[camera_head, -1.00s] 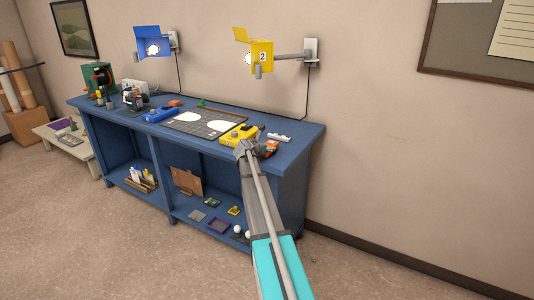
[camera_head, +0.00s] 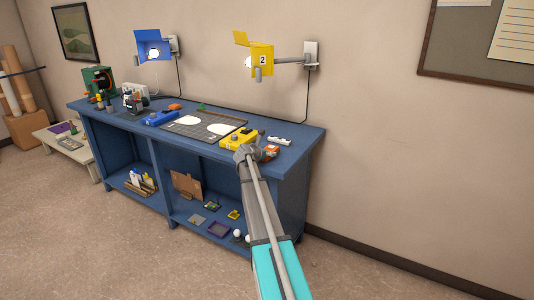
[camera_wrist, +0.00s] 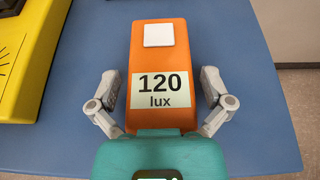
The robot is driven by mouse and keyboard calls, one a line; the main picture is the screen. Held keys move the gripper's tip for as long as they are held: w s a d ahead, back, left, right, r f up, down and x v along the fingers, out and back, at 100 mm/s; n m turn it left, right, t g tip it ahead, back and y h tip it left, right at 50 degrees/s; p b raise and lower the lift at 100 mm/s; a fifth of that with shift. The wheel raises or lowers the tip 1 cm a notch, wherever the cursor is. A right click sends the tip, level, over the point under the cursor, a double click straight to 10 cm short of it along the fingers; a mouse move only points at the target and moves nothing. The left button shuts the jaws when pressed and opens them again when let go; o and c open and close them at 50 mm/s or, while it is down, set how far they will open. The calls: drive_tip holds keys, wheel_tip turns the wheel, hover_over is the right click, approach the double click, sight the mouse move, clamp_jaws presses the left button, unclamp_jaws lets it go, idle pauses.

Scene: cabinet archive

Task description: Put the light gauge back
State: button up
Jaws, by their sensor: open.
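The light gauge (camera_wrist: 160,60) is an orange box with a white square on top and a label reading "120 lux". In the wrist view it lies flat on the blue bench top, between the two fingers of my gripper (camera_wrist: 160,90). The fingers are apart, with a gap on each side of the gauge. In the head view my gripper (camera_head: 248,153) is over the bench's right front part, and the gauge (camera_head: 271,151) shows partly just right of it.
A yellow device (camera_head: 238,138) sits left of my gripper; its edge shows in the wrist view (camera_wrist: 28,50). A white strip (camera_head: 279,141) lies behind the gauge. A gridded mat (camera_head: 205,127) and blue device (camera_head: 160,118) lie further left. Lamps (camera_head: 262,57) hang above the bench (camera_head: 300,150).

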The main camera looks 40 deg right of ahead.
drive_tip(key=shift+r, duration=0.1)
drive_tip(key=shift+r, duration=0.15)
drive_tip(key=p+v, duration=0.5)
drive_tip(key=v, duration=0.7)
idle(0.6)
drive_tip(key=s+a+f+m+g+y, duration=0.1)
drive_tip(key=s+a+f+m+y, duration=0.2)
drive_tip(key=s+a+m, duration=0.4)
drive_tip(key=s+a+f+m+g+y, duration=0.2)
drive_tip(key=s+a+m, duration=0.6)
drive_tip(key=a, duration=1.2)
drive_tip(key=s+a+f+m+g+y, duration=0.2)
drive_tip(key=s+a+f+m+y, duration=0.4)
drive_tip(key=s+a, duration=0.5)
drive_tip(key=a+m+y, duration=0.1)
drive_tip(key=a, duration=0.1)
drive_tip(key=shift+s+a+f+m+y, duration=0.2)
drive_tip(key=shift+a+f+m+y, duration=0.05)
drive_tip(key=shift+m+y, duration=0.05)
drive_tip(key=shift+r, duration=0.1)
wheel_tip(320, 180, up, 9)
drive_tip(key=p, duration=0.9)
